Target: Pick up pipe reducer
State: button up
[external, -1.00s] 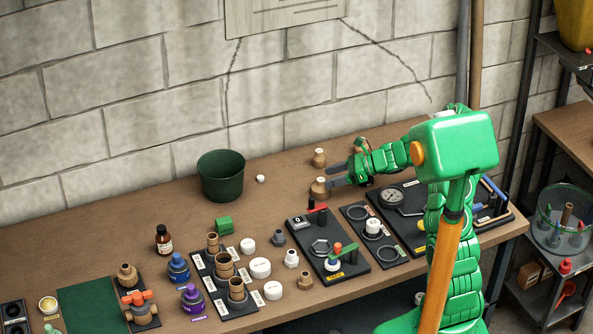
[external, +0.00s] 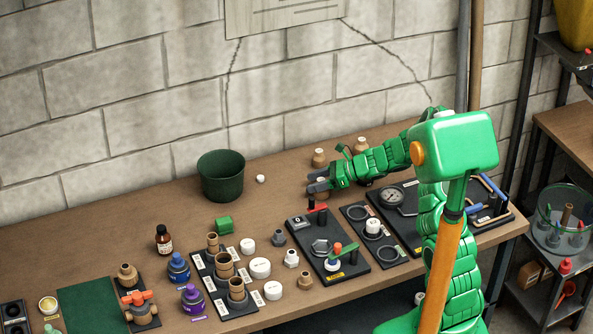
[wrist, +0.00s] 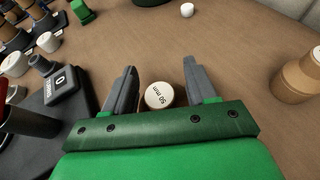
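A short round fitting (wrist: 159,96) with a pale top marked "50 mm" stands between my fingers in the wrist view. I take it to be the pipe reducer. My gripper (wrist: 160,65) is open, with a finger on each side of the fitting and a small gap showing on both sides. In the external view my gripper (external: 318,182) is low over the back of the bench and hides most of this fitting. A second brown fitting (external: 319,157) stands just behind it, towards the wall; it also shows at the right of the wrist view (wrist: 298,78).
A dark green pot (external: 221,176) and a small white piece (external: 260,179) stand at the back left. The bench between is clear.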

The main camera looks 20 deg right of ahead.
jog(key=c, duration=1)
jog(key=shift+r, duration=0.1)
grip_shut()
